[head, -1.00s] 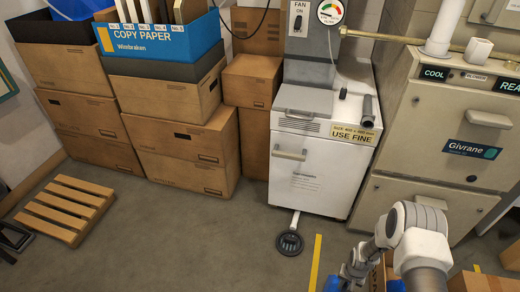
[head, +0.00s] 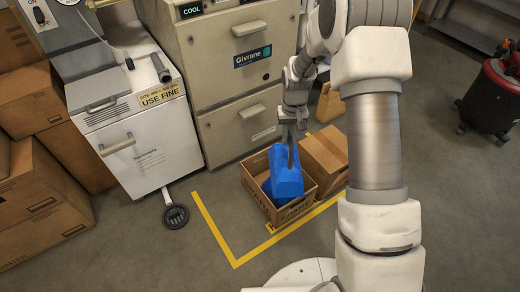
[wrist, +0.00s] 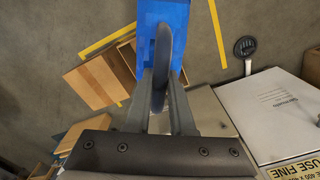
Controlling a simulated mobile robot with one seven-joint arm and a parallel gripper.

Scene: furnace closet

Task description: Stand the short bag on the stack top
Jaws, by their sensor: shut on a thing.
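A blue bag (head: 286,175) is upright above the open cardboard box (head: 252,192) in the head view. More blue shows lower, inside the box; I cannot tell whether it is the same bag. My gripper (head: 290,132) is just over the bag, shut on its dark grey handle. In the wrist view the handle runs between the fingers of my gripper (wrist: 160,112), with the blue bag (wrist: 165,12) beyond. The bag's underside is hidden. Stacked cardboard boxes (head: 42,205) stand at the left edge; which is the task's stack I cannot tell.
A closed carton (head: 325,158) sits right beside the open box. Yellow floor tape (head: 215,232) runs around them. The furnace (head: 235,75) and white cabinet (head: 150,135) stand behind and left.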

